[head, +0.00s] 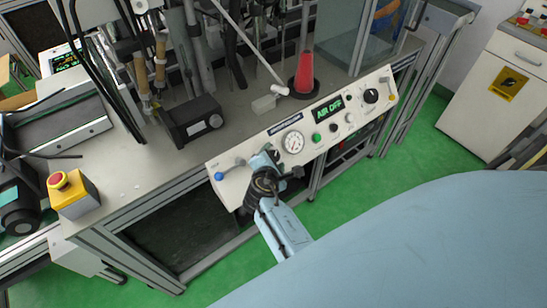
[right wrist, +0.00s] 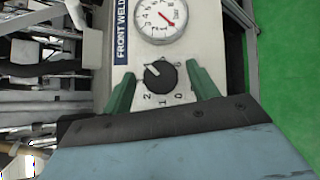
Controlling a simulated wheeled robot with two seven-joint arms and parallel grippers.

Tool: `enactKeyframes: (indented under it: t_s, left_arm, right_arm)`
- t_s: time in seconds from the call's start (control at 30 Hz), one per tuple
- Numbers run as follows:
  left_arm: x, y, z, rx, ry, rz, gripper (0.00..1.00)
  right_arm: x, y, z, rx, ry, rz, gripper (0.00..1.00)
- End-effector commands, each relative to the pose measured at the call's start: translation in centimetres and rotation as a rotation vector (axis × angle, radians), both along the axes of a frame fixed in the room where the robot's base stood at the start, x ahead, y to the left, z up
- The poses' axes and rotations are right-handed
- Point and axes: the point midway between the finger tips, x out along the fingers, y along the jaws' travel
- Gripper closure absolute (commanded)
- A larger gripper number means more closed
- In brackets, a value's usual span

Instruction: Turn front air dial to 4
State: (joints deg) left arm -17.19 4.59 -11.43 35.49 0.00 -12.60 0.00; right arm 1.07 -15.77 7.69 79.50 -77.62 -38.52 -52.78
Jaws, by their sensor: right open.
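The front air dial (right wrist: 161,77) is a round black knob with a pale pointer mark, on the cream panel below a gauge and the "FRONT WELD" label. Digits 2, 1 and 0 show on its near side; the pointer is turned to the upper left, away from them. My right gripper (right wrist: 160,74) is open, one green finger on each side of the knob, with small gaps showing. In the head view my right gripper (head: 264,164) is over the left part of the control panel (head: 240,150) and hides the dial. My left gripper is out of view.
A yellow emergency-stop box (head: 72,197) stands at left.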

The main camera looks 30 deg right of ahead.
Motion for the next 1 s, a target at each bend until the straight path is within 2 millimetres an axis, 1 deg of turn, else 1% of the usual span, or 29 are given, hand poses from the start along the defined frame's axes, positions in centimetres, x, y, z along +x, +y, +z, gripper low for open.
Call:
enactKeyframes:
  t_s: [0.17, 0.4, 0.6, 0.7, 0.8, 1.0]
  left_arm:
    - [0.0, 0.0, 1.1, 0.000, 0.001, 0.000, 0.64]
    - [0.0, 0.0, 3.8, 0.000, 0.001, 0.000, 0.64]
    - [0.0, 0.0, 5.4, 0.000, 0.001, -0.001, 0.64]
    - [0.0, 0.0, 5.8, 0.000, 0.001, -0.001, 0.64]
    - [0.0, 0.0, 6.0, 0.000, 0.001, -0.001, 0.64]
    - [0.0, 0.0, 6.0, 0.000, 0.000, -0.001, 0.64]
  right_arm:
    - [-1.2, 1.1, 0.9, 0.002, 0.001, 0.001, 0.41]
    - [-4.8, 4.3, 3.5, 0.001, 0.003, 0.001, 0.41]
    - [-7.4, 6.6, 5.2, 0.000, 0.002, -0.001, 0.41]
    - [-8.2, 7.4, 5.6, 0.001, 0.002, 0.000, 0.41]
    - [-8.7, 7.8, 5.9, 0.000, 0.001, -0.001, 0.41]
    - [-8.9, 8.0, 5.9, 0.000, 0.000, -0.002, 0.41]
